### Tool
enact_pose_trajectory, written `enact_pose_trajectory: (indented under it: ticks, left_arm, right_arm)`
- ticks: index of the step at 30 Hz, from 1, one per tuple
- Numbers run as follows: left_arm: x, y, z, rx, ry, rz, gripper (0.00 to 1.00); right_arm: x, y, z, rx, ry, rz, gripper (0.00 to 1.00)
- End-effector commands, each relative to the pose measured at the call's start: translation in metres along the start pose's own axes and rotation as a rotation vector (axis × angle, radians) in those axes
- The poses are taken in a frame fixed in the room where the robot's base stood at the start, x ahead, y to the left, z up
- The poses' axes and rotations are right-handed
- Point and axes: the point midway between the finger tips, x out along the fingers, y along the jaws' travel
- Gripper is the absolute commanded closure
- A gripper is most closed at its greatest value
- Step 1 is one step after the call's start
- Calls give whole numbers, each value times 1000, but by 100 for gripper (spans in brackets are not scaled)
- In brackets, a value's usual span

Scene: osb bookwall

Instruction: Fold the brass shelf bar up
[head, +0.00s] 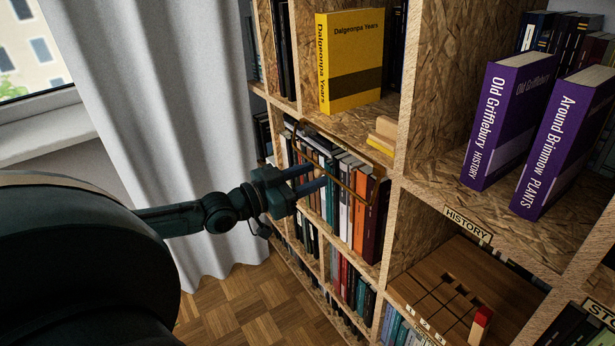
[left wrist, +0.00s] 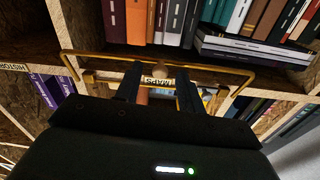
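In the left wrist view the bar (left wrist: 220,69) runs across the picture, with bent ends at both sides. My left gripper (head: 326,175) reaches in from the left, its two fingers apart and pointing at the bar. In the left wrist view the fingertips (left wrist: 159,70) lie close to the bar's long run. Whether they touch it, I cannot tell. My right gripper is not in view.
Books (head: 345,180) stand close behind the bar. A yellow book (head: 350,60) stands on the shelf above. Purple books (head: 507,120) and a wooden slotted board (head: 440,285) are on the right. A grey curtain (head: 170,110) hangs left; open floor (head: 240,310) lies below.

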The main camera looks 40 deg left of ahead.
Motion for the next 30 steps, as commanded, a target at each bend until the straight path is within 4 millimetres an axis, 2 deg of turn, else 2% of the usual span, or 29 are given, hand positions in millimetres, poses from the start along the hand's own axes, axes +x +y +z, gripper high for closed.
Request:
enact_pose_trajectory:
  ticks: [2, 15, 26, 30]
  left_arm:
    - [0, 0, 0, 0, 0, 0, 63]
    - [0, 0, 0, 0, 0, 0, 99]
    - [0, 0, 0, 0, -1, 0, 100]
    - [-2, 0, -7, -1, -30, 4, 100]
  right_arm:
    - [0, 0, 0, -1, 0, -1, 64]
    - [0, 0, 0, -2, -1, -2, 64]
    - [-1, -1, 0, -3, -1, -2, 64]
    - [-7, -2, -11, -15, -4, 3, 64]
